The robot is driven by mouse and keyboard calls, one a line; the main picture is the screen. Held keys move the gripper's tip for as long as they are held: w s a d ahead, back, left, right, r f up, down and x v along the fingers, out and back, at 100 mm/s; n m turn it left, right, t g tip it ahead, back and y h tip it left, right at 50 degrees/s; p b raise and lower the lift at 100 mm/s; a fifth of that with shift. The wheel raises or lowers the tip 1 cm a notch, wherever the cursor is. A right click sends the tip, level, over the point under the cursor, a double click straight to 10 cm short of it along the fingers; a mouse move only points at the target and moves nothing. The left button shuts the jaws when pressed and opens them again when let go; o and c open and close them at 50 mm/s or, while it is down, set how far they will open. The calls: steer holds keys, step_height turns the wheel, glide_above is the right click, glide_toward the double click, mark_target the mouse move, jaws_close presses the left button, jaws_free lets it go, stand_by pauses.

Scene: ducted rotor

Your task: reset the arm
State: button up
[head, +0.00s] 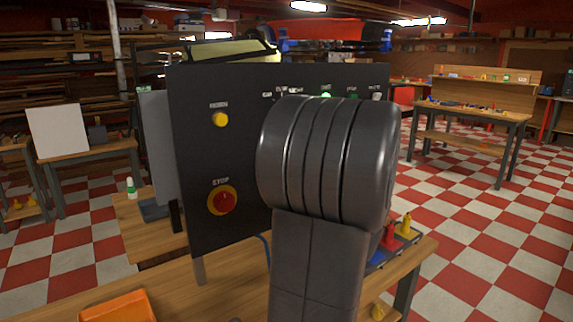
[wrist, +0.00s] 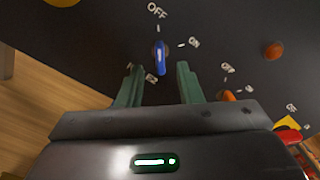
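My gripper (wrist: 158,80) shows in the wrist view with its two green fingers apart and nothing between them. A blue switch knob (wrist: 160,57) on the dark control panel (wrist: 110,40) lies just beyond the fingertips, between them in the picture. The labels OFF and ON stand around the knob. I cannot tell whether the fingers touch it. In the head view the black panel (head: 190,160) stands upright on a wooden bench. My dark arm covers its right part and hides my gripper and the knob.
The panel carries a yellow button (head: 220,119) and a red stop button (head: 222,201). An orange tray (head: 120,305) lies at the bench front. Red (head: 388,237) and yellow (head: 406,226) pieces stand right of my arm. The checkered floor at right is open.

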steer(key=x, duration=0.4)
steer(key=shift+w+a, duration=0.1)
steer(key=shift+w, duration=0.1)
steer(key=s+d+m+p, duration=0.7)
steer(key=s+p, duration=0.3)
steer(key=p, duration=0.2)
steer(key=shift+m+p, duration=0.3)
steer(key=shift+m, duration=0.4)
stand_by(2.5)
steer(key=shift+w+d+r, duration=0.1)
